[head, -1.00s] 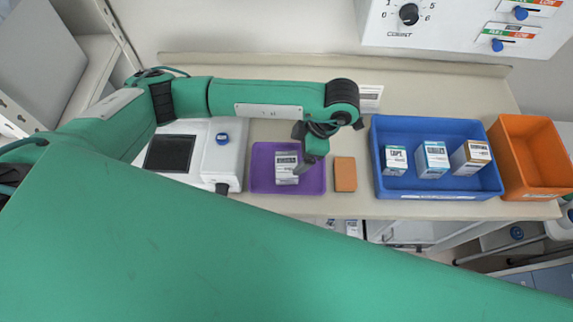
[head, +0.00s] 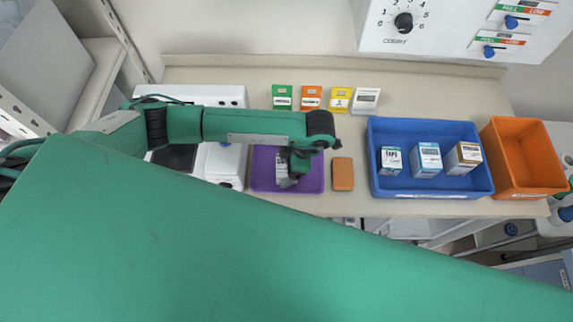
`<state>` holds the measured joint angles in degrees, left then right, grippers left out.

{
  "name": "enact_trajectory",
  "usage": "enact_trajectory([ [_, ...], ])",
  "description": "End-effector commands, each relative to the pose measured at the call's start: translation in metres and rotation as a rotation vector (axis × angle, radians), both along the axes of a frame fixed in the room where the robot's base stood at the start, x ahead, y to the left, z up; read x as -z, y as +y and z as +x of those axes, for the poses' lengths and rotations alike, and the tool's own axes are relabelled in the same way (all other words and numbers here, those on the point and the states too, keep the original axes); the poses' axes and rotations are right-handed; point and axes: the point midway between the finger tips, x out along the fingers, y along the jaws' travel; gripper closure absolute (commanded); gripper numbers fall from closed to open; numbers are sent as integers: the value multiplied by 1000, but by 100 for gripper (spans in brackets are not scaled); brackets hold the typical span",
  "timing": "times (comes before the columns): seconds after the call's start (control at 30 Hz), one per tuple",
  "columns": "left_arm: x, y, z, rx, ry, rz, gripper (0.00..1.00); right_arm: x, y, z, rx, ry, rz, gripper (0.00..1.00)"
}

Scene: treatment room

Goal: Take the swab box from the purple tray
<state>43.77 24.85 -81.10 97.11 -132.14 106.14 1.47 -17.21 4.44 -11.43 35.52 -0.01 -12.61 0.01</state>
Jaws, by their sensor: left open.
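The purple tray (head: 262,178) stands on the counter, just left of the middle of the head view. A white box with dark print (head: 282,172), which I take for the swab box, is in the tray, partly hidden by my left gripper. My left gripper (head: 294,178) is over the tray, at the right side of the box. It is open; whether its fingers touch or straddle the box I cannot tell. My right gripper is not in view.
A blue bin (head: 430,190) holding three boxes and an orange bin (head: 524,165) stand to the right. An orange-brown block (head: 343,174) lies right beside the tray. A white device (head: 225,165) stands left of the tray.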

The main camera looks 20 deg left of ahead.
Motion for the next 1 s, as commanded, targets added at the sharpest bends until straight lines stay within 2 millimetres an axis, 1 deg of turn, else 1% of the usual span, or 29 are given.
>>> enact_trajectory([
  [0.07,0,0,0,0,0,0,16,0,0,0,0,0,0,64],
  [0.17,0,0,0,0,0,0,34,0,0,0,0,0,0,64],
  [0.23,0,0,0,0,0,0,48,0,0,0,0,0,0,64],
  [0.27,0,0,0,0,0,0,50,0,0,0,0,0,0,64],
  [0.57,-1,0,0,-1,0,0,50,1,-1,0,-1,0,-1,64],
  [0.73,-11,0,1,-1,-2,0,50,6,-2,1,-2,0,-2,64],
  [0.87,-32,0,1,2,-4,-2,50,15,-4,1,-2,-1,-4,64],
  [0.97,-61,0,2,4,-8,-2,50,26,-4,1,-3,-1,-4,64],
  [1.0,-73,0,3,2,-8,0,50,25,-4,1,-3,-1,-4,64],
])
